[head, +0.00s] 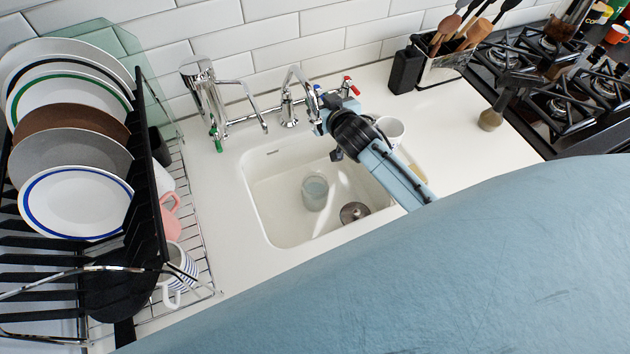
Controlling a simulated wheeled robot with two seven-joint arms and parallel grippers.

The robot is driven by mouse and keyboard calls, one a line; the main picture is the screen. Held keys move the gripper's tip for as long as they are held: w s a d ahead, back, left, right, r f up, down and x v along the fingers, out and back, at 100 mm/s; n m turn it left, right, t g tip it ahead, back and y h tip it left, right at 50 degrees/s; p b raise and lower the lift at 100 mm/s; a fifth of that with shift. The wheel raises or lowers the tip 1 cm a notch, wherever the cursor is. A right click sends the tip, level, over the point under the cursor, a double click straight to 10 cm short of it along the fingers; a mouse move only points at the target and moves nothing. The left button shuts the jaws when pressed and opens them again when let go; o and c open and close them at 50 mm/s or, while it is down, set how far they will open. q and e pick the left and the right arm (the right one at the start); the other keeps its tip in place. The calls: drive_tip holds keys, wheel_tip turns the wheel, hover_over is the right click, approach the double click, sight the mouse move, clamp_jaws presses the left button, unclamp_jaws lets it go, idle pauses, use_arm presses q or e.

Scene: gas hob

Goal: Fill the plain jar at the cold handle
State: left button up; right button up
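A translucent, pale grey jar (315,192) stands in the white sink basin (268,205), left of the drain. I cannot tell how much water is in it. A chrome tap (290,100) stands behind the basin, with a red-marked handle (352,86) on its right. A small blue mark (317,88) shows beside the spout, just above my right gripper (322,118). That gripper is at the tap's front right, over the basin's back edge. Its fingers are small and partly hidden, so their opening and any contact are unclear. My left gripper is out of view.
A second chrome tap (205,95) with a green-marked handle stands left of the basin. A white mug (390,130) is behind my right forearm. A full dish rack (160,185) fills the left; the gas hob (545,80) is at right.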

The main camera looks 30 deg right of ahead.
drive_tip(key=shift+s+d+p, duration=0.1)
drive_tip(key=shift+d+p, duration=0.45)
drive_tip(key=shift+d, duration=1.15)
idle(1.7)
drive_tip(key=shift+a, duration=0.25)
drive_tip(key=a, duration=0.3)
idle(0.8)
drive_tip(key=shift+d+p, duration=0.3)
drive_tip(key=shift+d, duration=0.05)
idle(0.6)
drive_tip(key=p+v, duration=0.5)
drive_tip(key=v, duration=0.2)
drive_tip(key=shift+p, duration=0.3)
idle(0.6)
